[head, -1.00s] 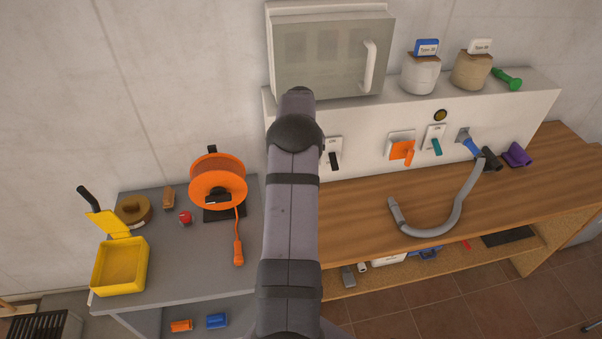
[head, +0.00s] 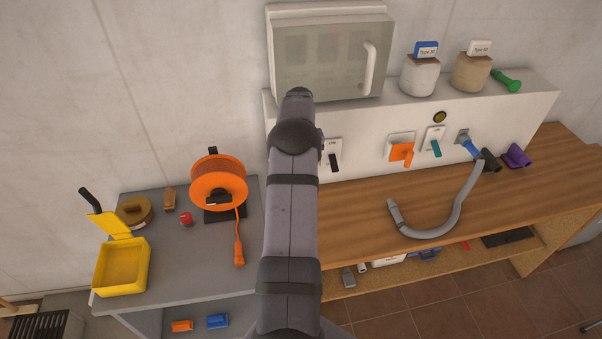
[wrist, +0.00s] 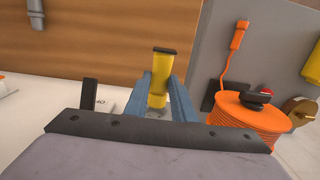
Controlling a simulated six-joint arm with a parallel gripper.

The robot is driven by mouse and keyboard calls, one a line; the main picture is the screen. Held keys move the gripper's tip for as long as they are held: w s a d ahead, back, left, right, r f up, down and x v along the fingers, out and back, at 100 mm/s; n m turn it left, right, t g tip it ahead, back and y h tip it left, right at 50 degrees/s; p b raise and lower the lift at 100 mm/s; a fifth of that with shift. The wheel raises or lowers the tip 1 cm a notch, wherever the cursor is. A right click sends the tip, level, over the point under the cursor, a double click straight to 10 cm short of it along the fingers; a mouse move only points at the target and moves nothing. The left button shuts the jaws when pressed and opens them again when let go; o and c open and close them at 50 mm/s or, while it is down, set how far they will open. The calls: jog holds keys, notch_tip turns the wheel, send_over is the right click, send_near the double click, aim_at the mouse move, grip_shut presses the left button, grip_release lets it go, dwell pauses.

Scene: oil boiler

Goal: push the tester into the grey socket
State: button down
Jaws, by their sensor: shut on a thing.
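My gripper (wrist: 160,98) has blue fingers in the wrist view and is shut on the tester (wrist: 158,66). The tester is a yellow block with a dark cap, held between the fingers. Its lower end is close to a pale surface, and a small greyish patch shows there. I cannot tell whether that patch is the grey socket or whether the tester touches it. In the head view my arm hides the gripper, the tester and the part of the white panel behind them.
A black-handled switch (head: 333,155) sits on the white panel (head: 370,135), close beside my gripper. An orange cable reel (head: 218,183) stands on the grey table (head: 190,285) at left. A grey hose (head: 440,232) lies over the wooden bench (head: 350,210). A cabinet (head: 325,60) is above.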

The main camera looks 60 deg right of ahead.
jog(key=shift+w+d, duration=0.15)
jog(key=shift+w, duration=0.05)
jog(key=shift+w+d+p, duration=0.65)
jog(key=shift+p, duration=0.1)
jog(key=shift+w+d+r+p, duration=0.1)
jog(key=shift+w+d+p, duration=0.15)
jog(key=shift+p, duration=0.05)
jog(key=c, duration=1.5)
grip_release()
jog(key=shift+c, duration=0.2)
jog(key=shift+o, duration=0.7)
jog(key=shift+w+d, duration=0.1)
jog(key=shift+r+b, duration=0.7)
jog(key=shift+b, duration=0.05)
jog(key=shift+r+b, duration=0.45)
jog(key=shift+r, duration=2.4)
